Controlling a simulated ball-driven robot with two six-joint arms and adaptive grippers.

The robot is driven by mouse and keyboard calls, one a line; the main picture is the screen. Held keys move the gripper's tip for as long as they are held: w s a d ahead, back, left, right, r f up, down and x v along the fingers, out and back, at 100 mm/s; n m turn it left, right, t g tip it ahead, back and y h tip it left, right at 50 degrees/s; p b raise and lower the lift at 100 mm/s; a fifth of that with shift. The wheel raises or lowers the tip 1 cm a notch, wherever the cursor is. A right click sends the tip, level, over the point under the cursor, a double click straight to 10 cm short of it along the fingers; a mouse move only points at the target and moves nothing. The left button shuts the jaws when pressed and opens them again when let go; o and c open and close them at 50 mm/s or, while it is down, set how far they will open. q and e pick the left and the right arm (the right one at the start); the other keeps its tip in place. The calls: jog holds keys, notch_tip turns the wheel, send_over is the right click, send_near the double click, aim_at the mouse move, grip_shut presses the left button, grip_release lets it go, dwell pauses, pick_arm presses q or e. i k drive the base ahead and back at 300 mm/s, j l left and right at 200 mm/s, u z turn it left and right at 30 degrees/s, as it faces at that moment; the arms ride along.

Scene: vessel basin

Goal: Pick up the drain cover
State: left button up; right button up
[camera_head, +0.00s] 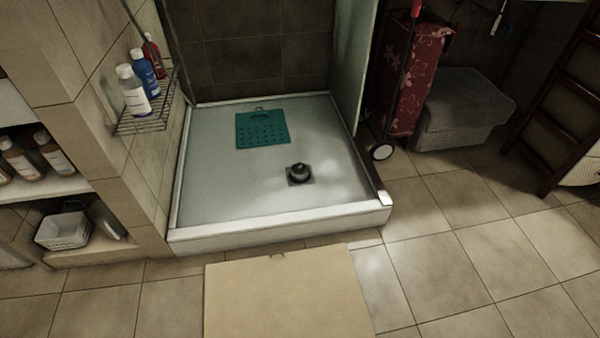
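The drain cover (300,173) is a small dark piece with a rounded, shiny knob-like top on a dark square base. It sits on the floor of the shower basin (230,190), right of the middle and towards the front. Nothing touches it from above, and its top is in plain view. Neither of my grippers shows in the head view.
A green perforated mat (262,128) lies behind the cover. The basin has a raised white front rim (280,222). A beige mat (285,295) lies before it. A wire shelf with bottles (150,100) is at left; a red floral trolley (405,75) stands right.

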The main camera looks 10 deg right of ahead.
aim_at(299, 171)
jog(key=i+l+u, duration=0.45)
jog(key=i+l, duration=0.15)
jog(key=i+l+u, duration=0.4)
jog(key=i+l, duration=0.3)
jog(key=l, duration=0.15)
